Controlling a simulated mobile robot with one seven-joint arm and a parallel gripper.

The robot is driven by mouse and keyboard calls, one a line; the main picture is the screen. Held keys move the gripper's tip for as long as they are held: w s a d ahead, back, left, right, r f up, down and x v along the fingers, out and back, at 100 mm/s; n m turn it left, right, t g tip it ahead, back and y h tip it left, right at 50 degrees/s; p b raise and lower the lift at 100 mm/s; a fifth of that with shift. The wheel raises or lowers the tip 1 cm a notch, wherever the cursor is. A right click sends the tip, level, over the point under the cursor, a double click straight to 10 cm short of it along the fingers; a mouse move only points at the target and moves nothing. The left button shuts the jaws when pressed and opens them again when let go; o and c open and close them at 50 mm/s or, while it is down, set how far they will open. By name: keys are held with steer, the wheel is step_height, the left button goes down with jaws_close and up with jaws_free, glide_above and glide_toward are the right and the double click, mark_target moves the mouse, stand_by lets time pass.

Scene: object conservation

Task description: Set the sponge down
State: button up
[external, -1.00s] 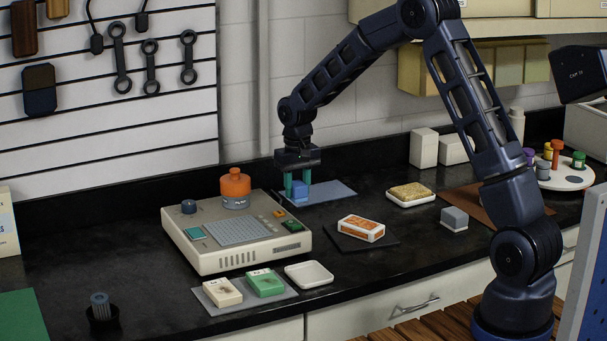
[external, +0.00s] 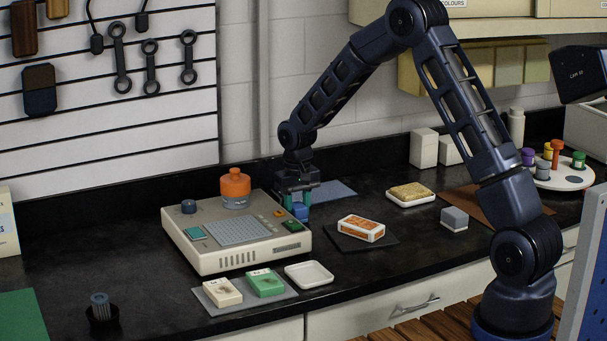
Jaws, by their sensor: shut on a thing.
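My gripper (external: 297,203) points down just behind the right end of the beige device and is shut on a small blue block (external: 301,212). This block appears to be the sponge; it is small in the picture, and my teal fingers partly cover it. I cannot tell whether its underside touches anything. A blue-grey mat (external: 334,190) lies flat on the black counter behind and to the right of my gripper. An empty white dish (external: 309,275) sits nearer the front edge.
The beige device (external: 205,262) with an orange-topped jar (external: 235,187) stands close left of my gripper. An orange-and-white block (external: 361,228) lies on a dark mat to the right. A tan slab (external: 410,191) sits in a white tray. A grey-and-white block (external: 454,218) stands farther right.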

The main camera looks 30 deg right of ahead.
mark_target(297, 205)
steer(key=o, duration=1)
steer(key=shift+c, duration=0.2)
step_height(297, 205, up, 12)
steer(key=s+d+r+t, duration=0.1)
steer(key=s+d+r, duration=0.7)
steer(key=r, duration=0.4)
steer(key=s+d+r+t, duration=0.1)
steer(key=s+d+r, duration=0.2)
steer(key=s, duration=0.5)
steer(key=s+d+r+t, duration=0.1)
steer(key=s+d+r, duration=0.2)
steer(key=s, duration=0.5)
steer(key=s+d+r, duration=0.3)
steer(key=s, duration=0.5)
steer(key=s+d+f, duration=0.1)
steer(key=s, duration=0.4)
steer(key=s+d+f+t, duration=0.1)
steer(key=s, duration=0.5)
steer(key=shift+s+d+f+t, duration=0.25)
steer(key=shift+s+t, duration=0.05)
